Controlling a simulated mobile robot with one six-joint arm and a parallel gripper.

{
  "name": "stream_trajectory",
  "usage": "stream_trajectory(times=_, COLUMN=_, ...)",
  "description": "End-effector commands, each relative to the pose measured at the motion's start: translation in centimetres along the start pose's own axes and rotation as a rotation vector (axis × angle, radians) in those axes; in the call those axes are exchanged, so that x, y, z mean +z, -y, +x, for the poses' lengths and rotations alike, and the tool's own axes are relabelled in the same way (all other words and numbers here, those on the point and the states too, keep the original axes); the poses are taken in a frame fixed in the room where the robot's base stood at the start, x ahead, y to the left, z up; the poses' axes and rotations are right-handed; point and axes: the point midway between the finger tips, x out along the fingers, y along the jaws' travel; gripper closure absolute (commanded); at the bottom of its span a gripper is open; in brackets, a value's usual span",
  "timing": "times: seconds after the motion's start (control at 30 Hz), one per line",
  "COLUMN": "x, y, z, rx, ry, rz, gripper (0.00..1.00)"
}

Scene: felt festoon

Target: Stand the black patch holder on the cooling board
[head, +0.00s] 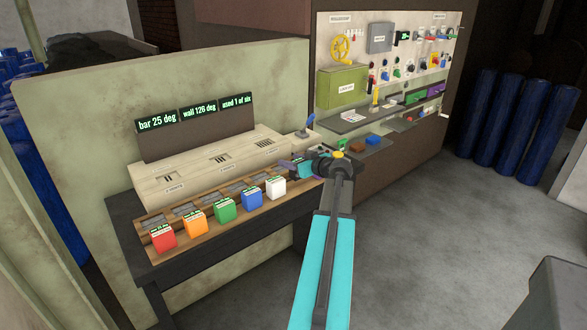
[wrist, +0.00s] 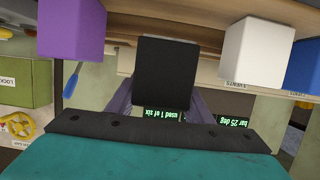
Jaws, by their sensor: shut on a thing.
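The black patch holder (wrist: 165,72) is a dark block between my two gripper fingers (wrist: 163,100) in the wrist view. My gripper is shut on it. In the head view my gripper (head: 296,168) is over the right end of the bench, just right of the white holder (head: 275,187); the black holder is hard to make out there. A wooden board (head: 212,243) runs along the bench front under the coloured holders. I cannot tell from any label whether it is the cooling board. In the wrist view a purple holder (wrist: 70,28) and the white holder (wrist: 258,50) flank the black one.
Red (head: 163,239), orange (head: 195,223), green (head: 225,211) and blue (head: 252,199) holders stand in a row left of the white one. A pale slotted machine (head: 205,170) stands behind them. A joystick (head: 308,125) is at its right end.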

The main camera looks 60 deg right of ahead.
Motion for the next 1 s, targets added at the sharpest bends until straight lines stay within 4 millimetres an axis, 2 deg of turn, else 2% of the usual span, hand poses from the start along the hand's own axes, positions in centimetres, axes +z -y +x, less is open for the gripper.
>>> stream_trajectory(times=0.43, x=3.0, y=0.0, z=0.9, rx=0.0, ry=0.0, rz=0.001, gripper=0.81)
stream_trajectory(times=1.0, x=3.5, y=0.0, z=1.1, rx=0.0, ry=-0.001, rz=0.0, gripper=0.81)
